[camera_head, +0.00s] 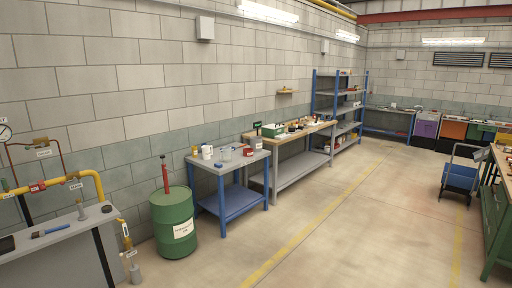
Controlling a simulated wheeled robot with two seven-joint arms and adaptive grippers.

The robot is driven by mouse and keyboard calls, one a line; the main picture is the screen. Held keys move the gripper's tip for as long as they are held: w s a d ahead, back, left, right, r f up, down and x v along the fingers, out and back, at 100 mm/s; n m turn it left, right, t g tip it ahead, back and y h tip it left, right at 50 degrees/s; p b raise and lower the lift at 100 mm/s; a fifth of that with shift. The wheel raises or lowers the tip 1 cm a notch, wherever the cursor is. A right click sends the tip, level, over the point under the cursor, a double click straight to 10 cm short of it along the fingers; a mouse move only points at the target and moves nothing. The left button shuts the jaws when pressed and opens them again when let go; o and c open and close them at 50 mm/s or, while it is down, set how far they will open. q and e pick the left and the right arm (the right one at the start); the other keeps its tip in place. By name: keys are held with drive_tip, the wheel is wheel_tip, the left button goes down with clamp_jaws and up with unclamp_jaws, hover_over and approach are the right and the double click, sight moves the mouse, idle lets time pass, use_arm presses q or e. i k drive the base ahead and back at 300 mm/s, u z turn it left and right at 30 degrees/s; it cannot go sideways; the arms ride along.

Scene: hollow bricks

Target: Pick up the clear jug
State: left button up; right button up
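What looks like the clear jug (226,154) stands on the grey top of the blue-legged table (206,164) against the left wall. It is small and pale at this distance, so its handle and contents cannot be made out. White containers (207,152) stand to its left and a red-and-white item (248,152) to its right. Neither of my grippers shows in the head view.
A green drum (174,224) with a red pump stands left of the table. A grey bench (60,255) with yellow pipework is at the near left. A longer workbench (290,134) and blue shelving (338,95) lie beyond. A blue trolley (459,177) stands right; the middle floor is clear.

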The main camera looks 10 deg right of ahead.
sight(226, 151)
drive_tip(key=z, duration=0.35)
drive_tip(key=i, duration=1.25)
drive_tip(key=z, duration=0.6)
drive_tip(key=i, duration=3.95)
drive_tip(key=u, duration=1.25)
drive_tip(key=i, duration=1.45)
drive_tip(key=u, duration=0.9)
